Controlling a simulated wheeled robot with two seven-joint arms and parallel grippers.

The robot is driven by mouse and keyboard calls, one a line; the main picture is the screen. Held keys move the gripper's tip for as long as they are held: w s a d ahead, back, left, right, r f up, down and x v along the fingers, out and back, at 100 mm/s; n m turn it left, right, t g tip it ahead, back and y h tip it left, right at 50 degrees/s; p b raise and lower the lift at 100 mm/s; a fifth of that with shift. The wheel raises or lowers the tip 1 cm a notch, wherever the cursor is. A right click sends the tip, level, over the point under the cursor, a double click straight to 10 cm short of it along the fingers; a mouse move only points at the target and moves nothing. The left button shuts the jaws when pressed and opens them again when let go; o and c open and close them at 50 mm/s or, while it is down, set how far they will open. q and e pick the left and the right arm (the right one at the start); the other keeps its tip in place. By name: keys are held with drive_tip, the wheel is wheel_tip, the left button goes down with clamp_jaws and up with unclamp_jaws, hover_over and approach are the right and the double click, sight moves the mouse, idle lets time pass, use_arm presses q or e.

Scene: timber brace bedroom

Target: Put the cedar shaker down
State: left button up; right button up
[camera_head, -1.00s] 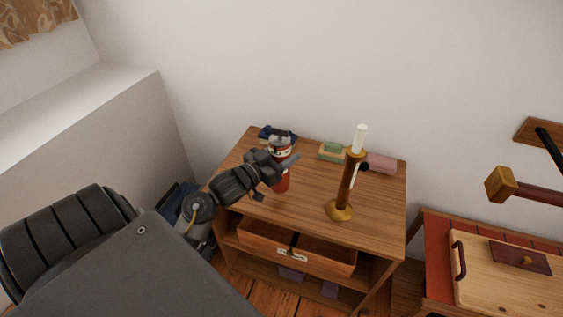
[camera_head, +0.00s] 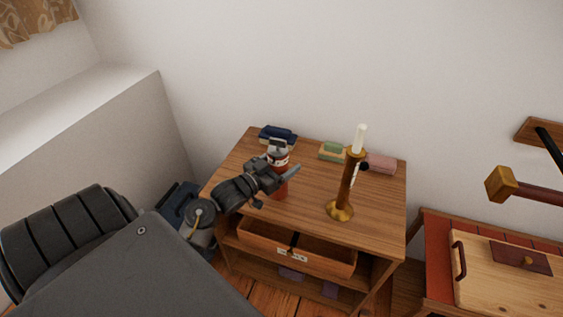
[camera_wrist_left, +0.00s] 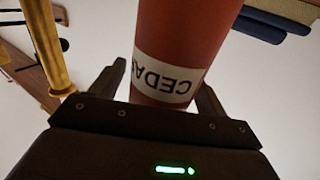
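The cedar shaker (camera_head: 278,158) is a red cylinder with a grey top and a pale label. It is upright over the left part of the wooden stand's top (camera_head: 305,190). My left gripper (camera_head: 280,180) is around its lower body. In the left wrist view the shaker (camera_wrist_left: 180,40) fills the space between the two fingers, which sit close against both sides, and its label reads "CEDA", upside down. Its base is partly hidden by the gripper, so I cannot tell if it touches the top. My right gripper is not in view.
A brass and wood candlestick (camera_head: 345,185) with a white candle stands right of the shaker. Behind are dark blue (camera_head: 278,135), green (camera_head: 332,151) and pink (camera_head: 380,163) items. An open drawer (camera_head: 300,250) juts out below. The top between shaker and candlestick is clear.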

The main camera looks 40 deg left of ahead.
use_arm(q)
drive_tip(key=shift+r, duration=0.15)
drive_tip(key=s+a, duration=0.1)
drive_tip(key=s, duration=1.1)
drive_tip(key=shift+a+b, duration=0.35)
drive_tip(key=shift+b, duration=0.1)
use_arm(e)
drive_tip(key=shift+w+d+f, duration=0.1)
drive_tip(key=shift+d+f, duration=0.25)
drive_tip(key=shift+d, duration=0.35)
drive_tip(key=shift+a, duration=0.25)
